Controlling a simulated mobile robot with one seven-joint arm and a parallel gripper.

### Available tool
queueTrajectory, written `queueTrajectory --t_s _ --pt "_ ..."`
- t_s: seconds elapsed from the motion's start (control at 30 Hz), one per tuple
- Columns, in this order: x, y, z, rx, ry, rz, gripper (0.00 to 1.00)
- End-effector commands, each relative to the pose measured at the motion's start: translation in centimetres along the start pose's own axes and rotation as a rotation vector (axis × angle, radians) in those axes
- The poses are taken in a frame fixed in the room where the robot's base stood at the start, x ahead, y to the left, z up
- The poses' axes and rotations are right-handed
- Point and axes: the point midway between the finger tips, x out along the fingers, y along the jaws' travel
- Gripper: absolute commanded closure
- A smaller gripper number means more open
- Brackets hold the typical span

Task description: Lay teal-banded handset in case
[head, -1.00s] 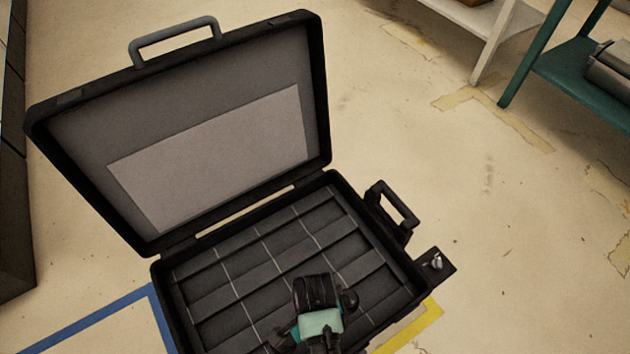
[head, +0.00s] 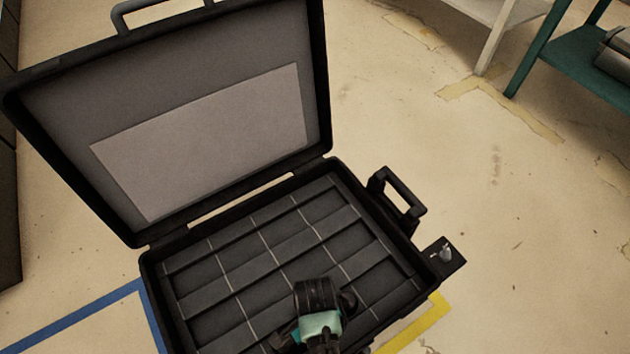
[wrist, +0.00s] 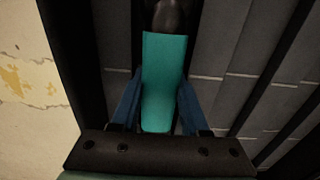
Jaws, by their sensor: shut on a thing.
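The open black case (head: 410,262) has a base split into several empty-looking compartments by dark dividers and thin light lines. My gripper (wrist: 160,105) is shut on the teal-banded handset (wrist: 163,80), with blue fingers on both sides of its teal band. In the head view the handset (head: 320,325) is over the near part of the case, its black end pointing away from me and its teal band nearer. My gripper and arm partly hide it there. I cannot tell whether the handset touches the compartment floor.
The raised lid (head: 80,120) with a pale panel (head: 210,140) stands at the back left. A side handle (head: 403,192) and a small black plate (head: 443,255) stick out at right. A white shelf (head: 490,50) and teal shelf (head: 570,65) stand far right. Floor between is clear.

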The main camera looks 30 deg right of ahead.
Motion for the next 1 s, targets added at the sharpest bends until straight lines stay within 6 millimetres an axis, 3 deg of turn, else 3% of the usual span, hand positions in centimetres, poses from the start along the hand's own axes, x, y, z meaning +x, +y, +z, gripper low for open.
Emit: queueTrajectory --t_s 0.03,0.17,0.53,0.67,1.0 --pt "0.1 0.0 0.0 0.000 0.000 0.000 0.50" --pt "0.0 0.0 0.0 0.000 0.000 0.000 0.27" --pt "-0.4 0.0 0.0 0.000 0.000 -0.001 0.25" --pt "-2.2 0.0 0.0 0.000 0.000 -0.001 0.25" --pt "-9.1 -0.1 0.0 -0.001 0.000 -0.002 0.25"
